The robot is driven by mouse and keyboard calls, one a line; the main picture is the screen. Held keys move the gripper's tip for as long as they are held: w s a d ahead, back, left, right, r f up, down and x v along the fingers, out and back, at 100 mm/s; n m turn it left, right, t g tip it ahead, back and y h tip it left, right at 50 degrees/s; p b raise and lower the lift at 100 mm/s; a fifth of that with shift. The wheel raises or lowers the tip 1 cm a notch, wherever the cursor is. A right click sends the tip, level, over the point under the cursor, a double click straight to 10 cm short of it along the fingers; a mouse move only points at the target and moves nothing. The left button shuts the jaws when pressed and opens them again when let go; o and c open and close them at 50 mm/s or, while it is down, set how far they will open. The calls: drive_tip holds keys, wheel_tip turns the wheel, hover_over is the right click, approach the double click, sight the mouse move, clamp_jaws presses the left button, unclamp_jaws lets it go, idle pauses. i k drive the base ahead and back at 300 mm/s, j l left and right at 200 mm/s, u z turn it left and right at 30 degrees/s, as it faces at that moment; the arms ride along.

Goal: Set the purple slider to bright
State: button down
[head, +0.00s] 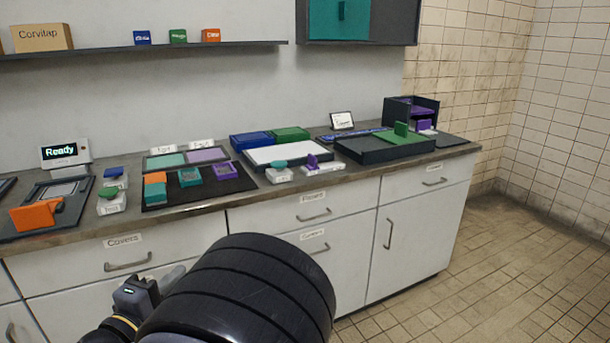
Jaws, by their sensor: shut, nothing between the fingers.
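A small upright purple piece (312,162), which looks like the purple slider's knob, stands on a low light-coloured base (326,167) on the counter, in front of the white-topped tray. Its markings are too small to read, so I cannot tell which end is bright. Another purple piece (424,125) sits on a small white base farther right, by the dark open box. My black arm fills the bottom centre, well short of the counter. My gripper's fingers do not show.
The counter (207,208) runs above white drawers and doors. A teal-topped switch block (279,171) stands close left of the purple piece. A dark tray with a green lid (404,143) is to the right. A shelf (150,48) hangs above. The tiled floor at right is clear.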

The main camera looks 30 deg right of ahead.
sight(311, 159)
drive_tip(key=i+l, duration=0.35)
drive_tip(key=l, duration=0.2)
drive_tip(key=i+l+z, duration=0.1)
drive_tip(key=i+l, duration=0.2)
drive_tip(key=l, duration=0.25)
drive_tip(key=i+l, duration=0.35)
drive_tip(key=l, duration=0.15)
